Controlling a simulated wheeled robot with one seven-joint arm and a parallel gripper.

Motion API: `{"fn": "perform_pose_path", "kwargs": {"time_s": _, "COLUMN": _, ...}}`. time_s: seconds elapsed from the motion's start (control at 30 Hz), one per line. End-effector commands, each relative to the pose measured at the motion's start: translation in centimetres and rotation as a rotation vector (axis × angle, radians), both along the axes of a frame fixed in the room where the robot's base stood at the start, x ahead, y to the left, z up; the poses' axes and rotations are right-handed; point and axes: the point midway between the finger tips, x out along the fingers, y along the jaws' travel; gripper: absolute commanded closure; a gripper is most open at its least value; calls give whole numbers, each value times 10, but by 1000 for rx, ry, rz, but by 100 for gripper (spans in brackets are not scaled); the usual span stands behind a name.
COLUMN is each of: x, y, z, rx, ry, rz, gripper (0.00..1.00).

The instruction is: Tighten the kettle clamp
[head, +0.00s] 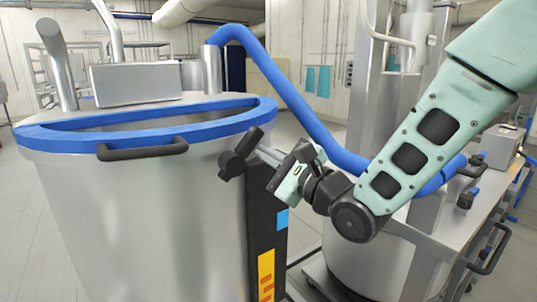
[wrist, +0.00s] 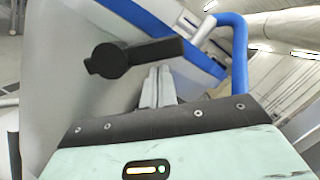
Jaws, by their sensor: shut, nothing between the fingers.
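The kettle (head: 140,220) is a large steel vessel with a blue-rimmed lid (head: 60,138) at the left of the head view. Its clamp (head: 236,160) is a black lever with a round knob end, on the kettle's right side below the rim. In the wrist view the clamp (wrist: 140,55) lies across, just beyond the fingertips. My gripper (head: 262,152) comes from the right with its fingers shut together and empty. In the wrist view the gripper (wrist: 158,76) points at the lever's underside. I cannot tell whether the fingertips touch it.
A black handle (head: 143,149) sits on the kettle's front rim. A thick blue hose (head: 300,110) arcs from the lid down behind my gripper. A steel bench (head: 440,240) with machinery stands at the right. Open floor (head: 25,220) shows at the left.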

Motion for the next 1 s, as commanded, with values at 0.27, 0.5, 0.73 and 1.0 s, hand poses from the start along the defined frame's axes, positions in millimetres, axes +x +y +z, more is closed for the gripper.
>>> {"fn": "perform_pose_path", "kwargs": {"time_s": 0.27, "x": -1, "y": 0, "z": 3, "rx": -34, "ry": -25, "rz": 1, "gripper": 100}}
{"fn": "perform_pose_path", "kwargs": {"time_s": 0.5, "x": -1, "y": 1, "z": 5, "rx": -63, "ry": -43, "rz": 0, "gripper": 100}}
{"fn": "perform_pose_path", "kwargs": {"time_s": 0.73, "x": -1, "y": 2, "z": 8, "rx": -95, "ry": -66, "rz": 0, "gripper": 100}}
{"fn": "perform_pose_path", "kwargs": {"time_s": 1.0, "x": -3, "y": 4, "z": 14, "rx": -176, "ry": -123, "rz": 1, "gripper": 100}}
